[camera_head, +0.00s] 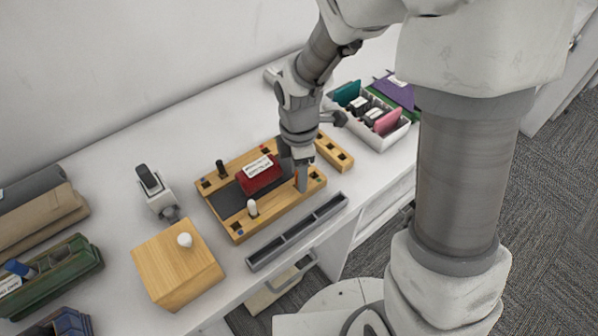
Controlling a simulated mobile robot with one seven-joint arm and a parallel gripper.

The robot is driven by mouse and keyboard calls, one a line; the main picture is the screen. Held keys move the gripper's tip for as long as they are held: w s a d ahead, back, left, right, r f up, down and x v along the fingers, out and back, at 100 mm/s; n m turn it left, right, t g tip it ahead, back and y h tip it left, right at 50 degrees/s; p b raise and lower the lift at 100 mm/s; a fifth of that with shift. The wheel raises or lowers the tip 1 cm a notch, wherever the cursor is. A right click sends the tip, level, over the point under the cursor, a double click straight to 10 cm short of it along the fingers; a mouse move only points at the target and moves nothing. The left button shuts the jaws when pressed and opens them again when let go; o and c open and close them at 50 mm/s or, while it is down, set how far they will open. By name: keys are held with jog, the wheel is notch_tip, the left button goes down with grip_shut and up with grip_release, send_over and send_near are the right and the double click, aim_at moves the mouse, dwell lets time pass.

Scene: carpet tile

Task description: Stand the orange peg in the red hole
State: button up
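A wooden peg board (275,213) lies on the white counter, with small coloured marks by its holes. My gripper (301,182) points down over the board's right part, its fingertips low and close to the wood. A thin orange sliver, likely the orange peg (296,178), shows at the left side of the fingers; the fingers hide the rest. I cannot tell whether the fingers grip it or whether it sits in a hole. A black peg (221,169) and a white peg (252,208) stand upright in the board.
A red labelled box (259,173) sits on the board's dark middle. A grey slotted tray (297,232) lies along the front, beside a wooden block with a white knob (178,264). A white bin (389,136) with coloured items stands at back right. Green container (52,277) far left.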

jog(key=shift+r, duration=0.1)
notch_tip(320, 180, up, 12)
jog(key=p, duration=0.2)
jog(key=s+d+r+m+t, duration=0.5)
jog(key=s+d+r+m, duration=0.5)
jog(key=m, duration=1)
jog(key=shift+s+d+r+t, duration=0.3)
jog(key=shift+s+r, duration=0.25)
jog(key=shift+s, duration=0.65)
